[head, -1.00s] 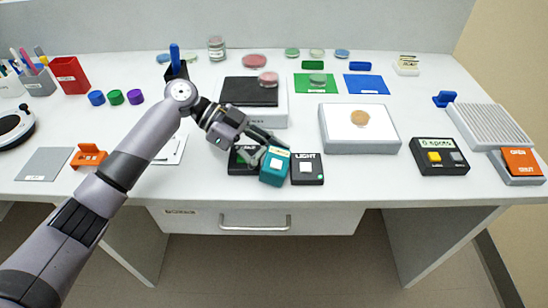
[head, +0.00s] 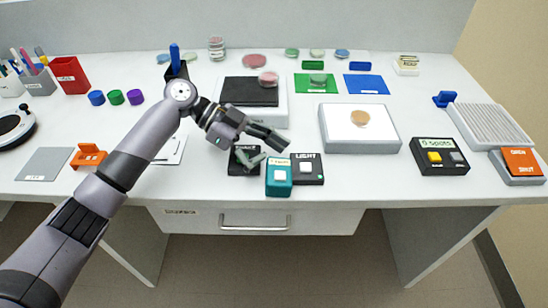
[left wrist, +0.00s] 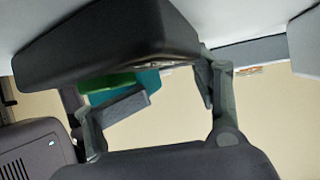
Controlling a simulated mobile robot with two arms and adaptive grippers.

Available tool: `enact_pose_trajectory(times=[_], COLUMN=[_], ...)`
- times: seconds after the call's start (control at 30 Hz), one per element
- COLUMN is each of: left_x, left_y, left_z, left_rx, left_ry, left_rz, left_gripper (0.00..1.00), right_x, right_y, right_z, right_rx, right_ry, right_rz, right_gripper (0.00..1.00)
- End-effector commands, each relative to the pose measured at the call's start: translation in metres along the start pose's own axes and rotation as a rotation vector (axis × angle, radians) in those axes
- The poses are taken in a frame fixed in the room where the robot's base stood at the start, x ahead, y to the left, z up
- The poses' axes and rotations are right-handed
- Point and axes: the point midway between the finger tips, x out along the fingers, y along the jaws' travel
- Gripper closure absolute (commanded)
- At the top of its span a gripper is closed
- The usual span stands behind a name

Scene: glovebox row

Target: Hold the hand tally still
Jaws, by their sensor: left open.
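The hand tally appears to be the small teal block with a white button (head: 278,182), standing at the table's front edge beside the black LIGHT box (head: 308,172). My left gripper (head: 272,152) is open and empty, just above and behind the teal block, with a gap between. One finger reaches over toward the LIGHT box; the other is over a dark box (head: 240,165) whose label is partly hidden. In the left wrist view the teal block (left wrist: 150,81) shows partly behind a finger. My right gripper is not in view.
A white plate box with an orange disc (head: 345,138) stands right of centre. A black box reading "0 spots" (head: 440,165) is further right. An orange-topped block (head: 520,162) is at the right edge. A drawer (head: 250,219) lies below the front edge.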

Motion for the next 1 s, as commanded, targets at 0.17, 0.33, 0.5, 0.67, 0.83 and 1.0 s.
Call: enact_pose_trajectory(times=[0.17, 0.33, 0.5, 0.67, 0.83, 1.0], left_x=[0.0, 0.0, -0.002, -0.008, -0.017, -0.025], left_y=[0.0, 0.0, 0.0, 0.0, 0.0, 0.0], left_z=[0.0, 0.0, -0.004, -0.016, -0.031, -0.046], left_rx=[0.0, 0.0, 0.001, 0.001, 0.001, 0.0], left_ry=[0.0, 0.0, 0.001, 0.001, 0.001, 0.0], left_rz=[0.001, 0.001, 0.001, 0.001, 0.001, 0.0], left_gripper=[0.33, 0.33, 0.33, 0.33, 0.33, 0.33], right_x=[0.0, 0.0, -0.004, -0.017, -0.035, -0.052], right_y=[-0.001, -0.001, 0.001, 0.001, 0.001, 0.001], right_z=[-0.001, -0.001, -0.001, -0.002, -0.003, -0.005], right_rx=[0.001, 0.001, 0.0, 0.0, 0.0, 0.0], right_ry=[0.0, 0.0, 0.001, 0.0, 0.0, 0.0], right_rz=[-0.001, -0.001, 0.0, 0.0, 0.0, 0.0], right_gripper=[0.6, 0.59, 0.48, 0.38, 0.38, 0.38])
